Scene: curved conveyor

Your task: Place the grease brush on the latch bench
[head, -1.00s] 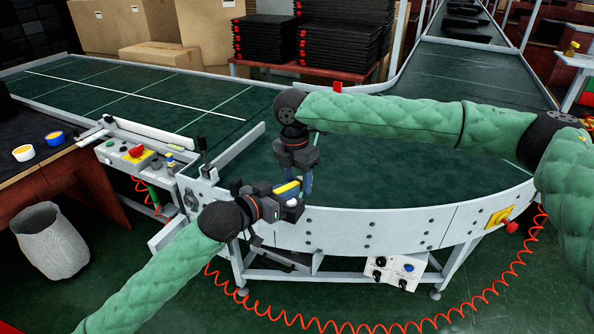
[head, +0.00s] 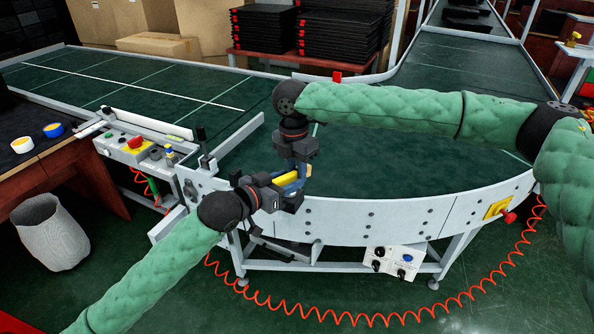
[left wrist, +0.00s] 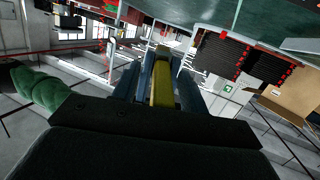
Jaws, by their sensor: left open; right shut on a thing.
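A yellow bar-shaped thing (head: 286,180), which appears to be the grease brush, is where my two grippers meet above the near edge of the curved conveyor. My right gripper (head: 299,172) points down from above and is shut on it. My left gripper (head: 292,188) comes in from the left and is open around it. In the left wrist view the yellow bar (left wrist: 163,88) lies between the left gripper's fingers (left wrist: 164,82). Its bristles are not clearly visible. No bench is clearly marked as the latch bench; a dark-topped bench (head: 62,150) stands at the left.
White and blue round containers (head: 22,145) sit on the left bench. A control box with a red button (head: 135,143) is beside the conveyor (head: 410,160). A grey bin (head: 48,232) stands on the floor. Black stacked trays (head: 342,35) are behind. The belt is clear.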

